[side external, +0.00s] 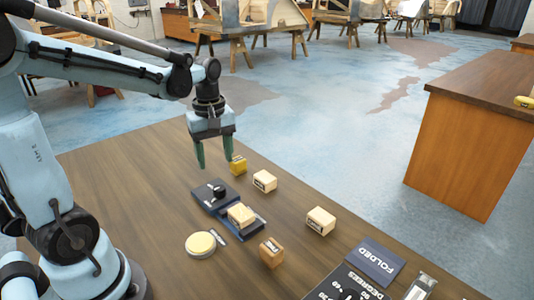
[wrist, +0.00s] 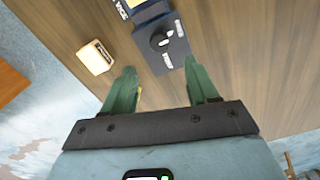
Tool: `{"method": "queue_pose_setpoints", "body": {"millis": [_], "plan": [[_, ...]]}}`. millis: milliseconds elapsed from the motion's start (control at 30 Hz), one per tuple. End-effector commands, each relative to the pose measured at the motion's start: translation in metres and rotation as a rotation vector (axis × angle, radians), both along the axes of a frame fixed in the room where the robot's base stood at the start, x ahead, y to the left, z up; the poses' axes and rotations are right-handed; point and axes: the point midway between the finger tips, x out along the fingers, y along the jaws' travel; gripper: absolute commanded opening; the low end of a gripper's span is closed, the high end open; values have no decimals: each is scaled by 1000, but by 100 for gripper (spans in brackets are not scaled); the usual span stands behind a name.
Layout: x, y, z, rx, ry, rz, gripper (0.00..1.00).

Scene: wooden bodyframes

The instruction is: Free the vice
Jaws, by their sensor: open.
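The vice (side external: 207,199) is a dark unit on the wooden table with a round black knob (side external: 219,191) on its upper part. A pale wooden block (side external: 241,216) sits on its lower, bluish part. The wrist view shows the dark housing (wrist: 178,55) and the knob (wrist: 160,41) just beyond my fingertips, with white markings around the knob. The block's end of the vice is mostly cut off at that view's top edge. My gripper (side external: 214,160) has two green fingers, apart and empty, above the table behind the vice. It also shows in the wrist view (wrist: 163,72).
A yellow block (side external: 239,166) lies near my fingers. Pale blocks (side external: 264,181) and (side external: 320,222) and a brown block (side external: 271,252) stand right of the vice. A FOLDED board (side external: 376,262) and a DEGREES panel (side external: 343,285) lie at front right.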

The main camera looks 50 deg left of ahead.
Motion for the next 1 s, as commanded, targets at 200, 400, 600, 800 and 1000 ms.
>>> {"method": "queue_pose_setpoints", "body": {"millis": [200, 400, 600, 800, 1000], "plan": [[0, 0, 23, 0, 0, 0, 58], [0, 0, 29, 0, 0, 0, 58], [0, 0, 29, 0, 0, 0, 58], [-2, -8, 30, 11, -31, -71, 58], [-10, -41, 29, 87, -191, -444, 58]]}}
